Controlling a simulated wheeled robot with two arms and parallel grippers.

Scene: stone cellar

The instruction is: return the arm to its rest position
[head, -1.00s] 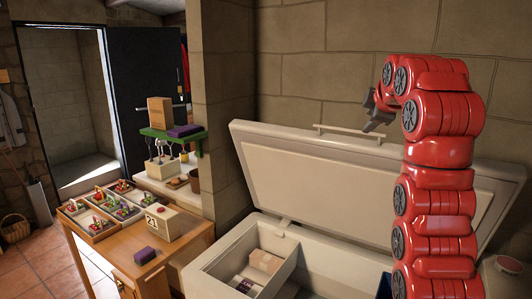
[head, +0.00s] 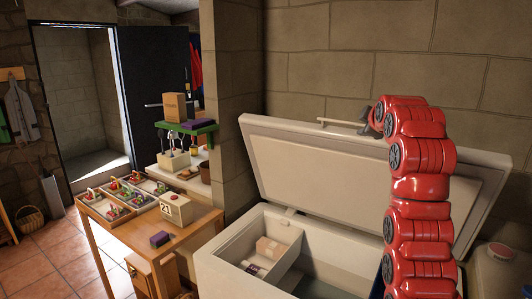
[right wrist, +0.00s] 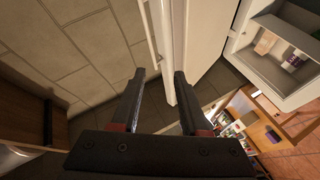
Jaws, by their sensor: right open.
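My right arm (head: 422,180), red and segmented, rises at the right of the head view in front of the chest freezer. Its grey gripper (head: 372,122) shows near the top edge of the open lid, by the right end of the lid handle (head: 342,122). In the right wrist view the two dark fingers of my right gripper (right wrist: 158,82) are apart with nothing between them. The lid's edge (right wrist: 178,60) and handle (right wrist: 155,30) lie beyond the fingertips; I cannot tell how close. My left gripper is not in view.
The white chest freezer (head: 225,262) stands open, with a carton (head: 270,247) in its compartment. A wooden table (head: 197,227) at left bears a compartment tray (head: 150,203), a calendar box (head: 176,208) and a purple block (head: 160,239). A stone wall (head: 400,65) stands behind.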

